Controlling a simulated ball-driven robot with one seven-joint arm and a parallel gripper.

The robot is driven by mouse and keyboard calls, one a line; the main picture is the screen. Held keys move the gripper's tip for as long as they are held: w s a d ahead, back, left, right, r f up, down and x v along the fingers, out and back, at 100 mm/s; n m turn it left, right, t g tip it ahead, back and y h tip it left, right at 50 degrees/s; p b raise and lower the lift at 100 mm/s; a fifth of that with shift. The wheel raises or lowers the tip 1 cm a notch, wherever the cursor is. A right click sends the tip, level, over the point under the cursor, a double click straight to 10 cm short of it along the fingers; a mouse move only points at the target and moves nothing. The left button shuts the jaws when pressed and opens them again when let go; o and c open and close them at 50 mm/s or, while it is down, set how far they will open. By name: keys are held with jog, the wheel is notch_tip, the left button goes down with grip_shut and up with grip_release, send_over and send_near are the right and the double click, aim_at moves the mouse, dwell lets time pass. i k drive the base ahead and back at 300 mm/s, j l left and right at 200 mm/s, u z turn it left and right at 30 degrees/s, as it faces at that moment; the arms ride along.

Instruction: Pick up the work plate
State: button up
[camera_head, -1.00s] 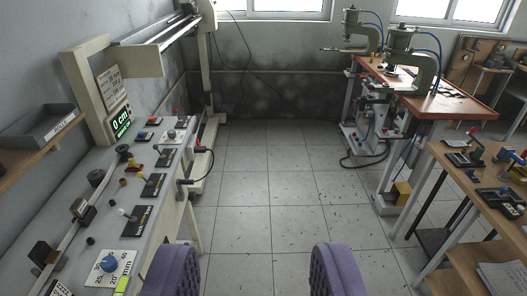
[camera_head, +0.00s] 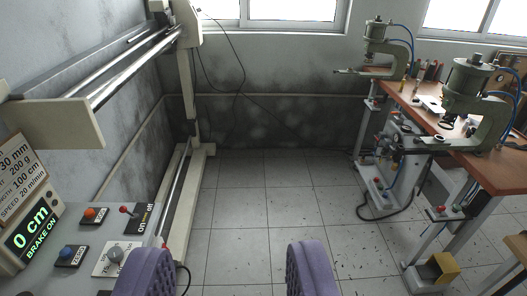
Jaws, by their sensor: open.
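My gripper (camera_head: 228,268) is open and empty, its two purple fingers apart at the bottom of the view, above the tiled floor. I cannot make out the work plate for certain. A small pale flat piece (camera_head: 431,103) lies on the brown table (camera_head: 490,168) at the right, between the two presses, and may be it. The far press (camera_head: 378,45) and the near press (camera_head: 465,102) are grey-green C-frames with blue hoses. The table is well ahead and to the right of my gripper, out of its reach here.
A control bench (camera_head: 130,215) with switches and a "0 cm" display (camera_head: 33,232) stands close on the left, beside a tall rail frame (camera_head: 185,100). A yellow box (camera_head: 440,268) is low at right. The tiled floor (camera_head: 275,210) between is clear.

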aim_at(429, 103)
jog(key=i, duration=1.15)
jog(key=i+j+z, duration=0.1)
jog(key=i, duration=1.05)
jog(key=i+j+z, duration=0.1)
jog(key=i+z, duration=0.2)
jog(key=i+j+z, duration=0.2)
jog(key=i+z, duration=0.15)
jog(key=i, duration=0.2)
jog(key=i+j+z, duration=0.3)
jog(key=i, duration=0.1)
